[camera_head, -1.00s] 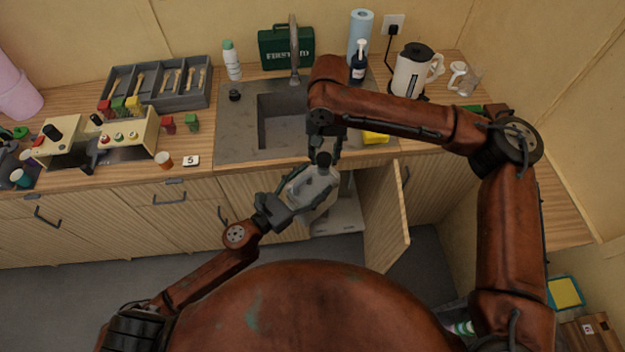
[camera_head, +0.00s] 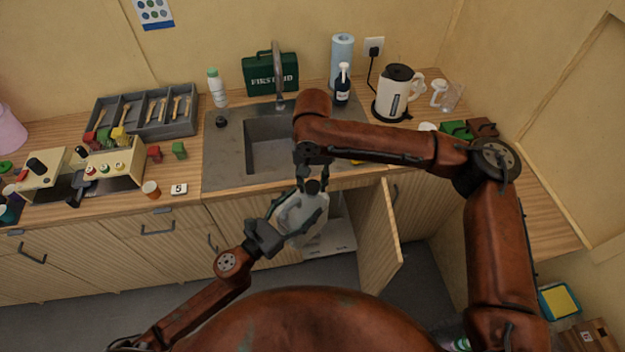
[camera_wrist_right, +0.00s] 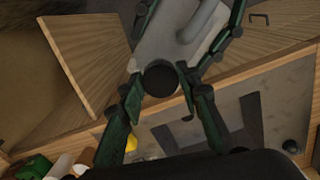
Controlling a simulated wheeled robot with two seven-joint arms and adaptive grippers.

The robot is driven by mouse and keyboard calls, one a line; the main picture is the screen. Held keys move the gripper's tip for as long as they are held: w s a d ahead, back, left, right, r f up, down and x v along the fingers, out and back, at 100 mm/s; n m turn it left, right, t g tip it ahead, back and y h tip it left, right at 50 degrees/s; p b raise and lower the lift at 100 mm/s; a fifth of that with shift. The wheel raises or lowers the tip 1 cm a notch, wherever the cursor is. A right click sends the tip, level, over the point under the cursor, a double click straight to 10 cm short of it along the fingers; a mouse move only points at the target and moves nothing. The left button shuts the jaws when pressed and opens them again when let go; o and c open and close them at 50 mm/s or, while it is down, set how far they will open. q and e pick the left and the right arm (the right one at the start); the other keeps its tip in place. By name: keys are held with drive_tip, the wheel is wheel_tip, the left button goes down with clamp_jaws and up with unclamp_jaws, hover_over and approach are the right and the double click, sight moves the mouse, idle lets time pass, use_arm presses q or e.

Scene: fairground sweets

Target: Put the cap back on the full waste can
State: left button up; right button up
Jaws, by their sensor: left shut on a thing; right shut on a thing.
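The waste can (camera_head: 297,216) is a pale, translucent jug held in front of the open sink cupboard. My left gripper (camera_head: 290,226) is shut on its body; the can looks somewhat tilted. The black cap (camera_head: 313,187) is at the top of the can, directly below my right gripper (camera_head: 312,179), which is shut on it from above. In the right wrist view the round black cap (camera_wrist_right: 160,78) sits between the fingers, over the end of the grey can (camera_wrist_right: 180,35). Whether it is seated on the neck or just above it, I cannot tell.
The cupboard door (camera_head: 377,235) stands open right of the can. The sink (camera_head: 267,145) and counter edge are just behind. A small black round piece (camera_head: 221,122) lies beside the sink near a white bottle (camera_head: 217,88). A kettle (camera_head: 397,92) stands at the right.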

drive_tip(key=shift+f, duration=0.55)
idle(0.5)
drive_tip(key=m, duration=0.3)
drive_tip(key=shift+a, duration=0.1)
drive_tip(key=m, duration=0.8)
drive_tip(key=shift+a, duration=0.1)
drive_tip(key=m, duration=0.6)
drive_tip(key=shift+w, duration=0.15)
drive_tip(key=o, duration=0.8)
drive_tip(key=shift+c, duration=0.2)
